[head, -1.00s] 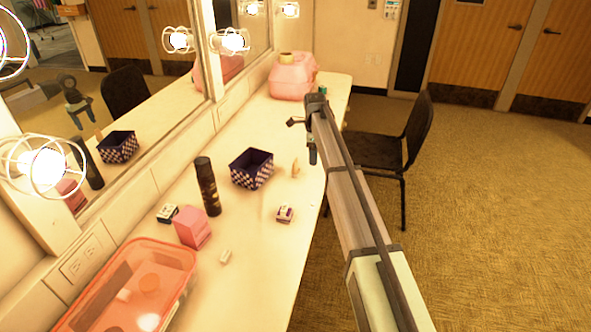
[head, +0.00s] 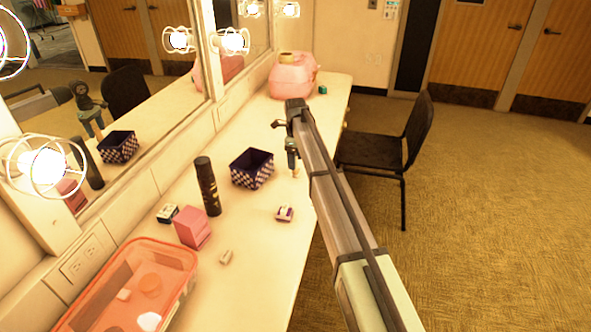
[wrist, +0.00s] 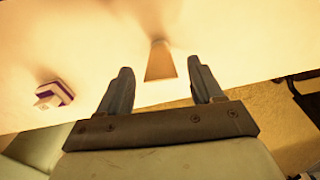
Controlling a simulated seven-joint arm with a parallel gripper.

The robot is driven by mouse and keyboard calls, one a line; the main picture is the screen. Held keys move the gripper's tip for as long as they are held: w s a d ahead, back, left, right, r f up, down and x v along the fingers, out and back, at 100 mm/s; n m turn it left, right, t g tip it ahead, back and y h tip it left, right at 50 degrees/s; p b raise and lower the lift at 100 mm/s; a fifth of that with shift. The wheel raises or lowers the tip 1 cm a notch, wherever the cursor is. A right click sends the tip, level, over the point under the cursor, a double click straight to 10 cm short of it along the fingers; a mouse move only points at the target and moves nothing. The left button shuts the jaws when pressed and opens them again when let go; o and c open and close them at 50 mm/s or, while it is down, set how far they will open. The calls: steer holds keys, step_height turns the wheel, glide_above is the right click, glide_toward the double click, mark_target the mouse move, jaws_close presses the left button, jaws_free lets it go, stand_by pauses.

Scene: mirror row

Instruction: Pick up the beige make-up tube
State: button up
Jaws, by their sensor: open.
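The beige make-up tube (wrist: 160,63) stands on the counter in the wrist view, widening toward me. It lies between the lines of my two fingers, a little beyond their tips, and no contact shows. In the head view my gripper (head: 292,158) points down over the counter's right edge, right of the checkered basket, and covers most of the tube. My gripper is open and empty, with the fingers wide apart in the wrist view.
The dark checkered basket (head: 252,169) stands just left of my gripper. A small purple-and-white box (head: 284,214) lies nearer; it also shows in the wrist view (wrist: 54,94). A black can (head: 207,187) and pink box (head: 192,228) stand further left. A chair (head: 385,150) is beside the counter.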

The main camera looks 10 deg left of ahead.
steer(key=shift+f, duration=2.85)
steer(key=c, duration=1.1)
steer(key=shift+r, duration=0.1)
